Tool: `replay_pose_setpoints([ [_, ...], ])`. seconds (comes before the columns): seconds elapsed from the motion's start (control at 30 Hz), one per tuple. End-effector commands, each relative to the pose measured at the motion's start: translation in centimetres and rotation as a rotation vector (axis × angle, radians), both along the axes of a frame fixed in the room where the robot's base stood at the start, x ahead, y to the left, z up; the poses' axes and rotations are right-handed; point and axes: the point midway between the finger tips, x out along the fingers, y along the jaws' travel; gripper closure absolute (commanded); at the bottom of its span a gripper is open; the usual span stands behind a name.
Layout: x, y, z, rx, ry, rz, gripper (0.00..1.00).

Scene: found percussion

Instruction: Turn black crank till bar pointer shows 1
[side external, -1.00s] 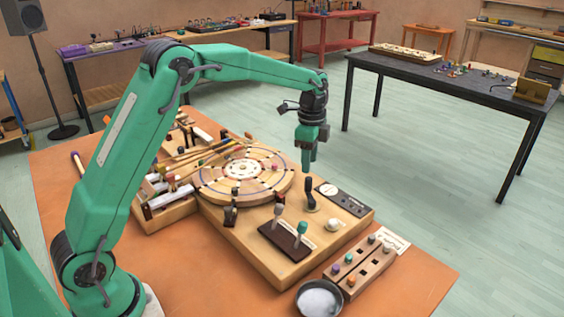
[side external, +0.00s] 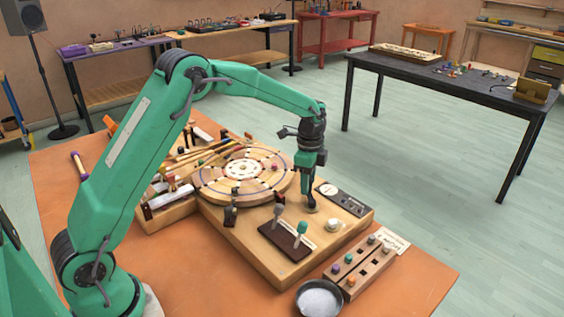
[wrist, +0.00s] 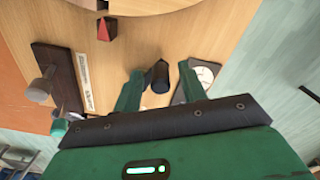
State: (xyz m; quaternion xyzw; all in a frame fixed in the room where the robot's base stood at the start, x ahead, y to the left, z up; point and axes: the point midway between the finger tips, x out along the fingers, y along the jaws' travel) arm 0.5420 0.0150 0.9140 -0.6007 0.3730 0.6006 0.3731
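The black crank (wrist: 160,76) stands on the wooden board. In the wrist view its handle is between the two green fingers of my gripper (wrist: 159,82), with a visible gap on each side. In the side view my gripper (side external: 307,190) points down over the crank and hides most of it; the crank's dark base (side external: 311,208) shows below. A dark panel (side external: 343,199) with a pale dial lies just right of the crank. The dial (wrist: 206,74) is partly hidden by a finger in the wrist view. I cannot read the bar pointer.
A round wooden turntable (side external: 242,175) is left of the gripper. A dark plate (side external: 286,240) with two levers and a white knob (side external: 333,225) sit nearer the front. A peg block (side external: 360,267) and a round bowl (side external: 319,299) are at the front right.

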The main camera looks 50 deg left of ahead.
Motion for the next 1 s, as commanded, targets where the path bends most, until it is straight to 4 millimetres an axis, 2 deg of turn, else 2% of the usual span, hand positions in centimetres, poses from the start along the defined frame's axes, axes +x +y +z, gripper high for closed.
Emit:
replay_pose_setpoints([
  [0.03, 0.0, 0.0, 0.0, 0.000, 0.000, 0.000, 0.67],
  [0.2, 0.0, 0.0, 0.0, 0.000, 0.000, 0.000, 1.00],
  [0.63, -0.2, 0.1, 0.1, 0.000, 0.001, 0.046, 1.00],
  [1.0, -1.2, 0.4, 0.1, 0.000, 0.000, 0.269, 1.00],
])
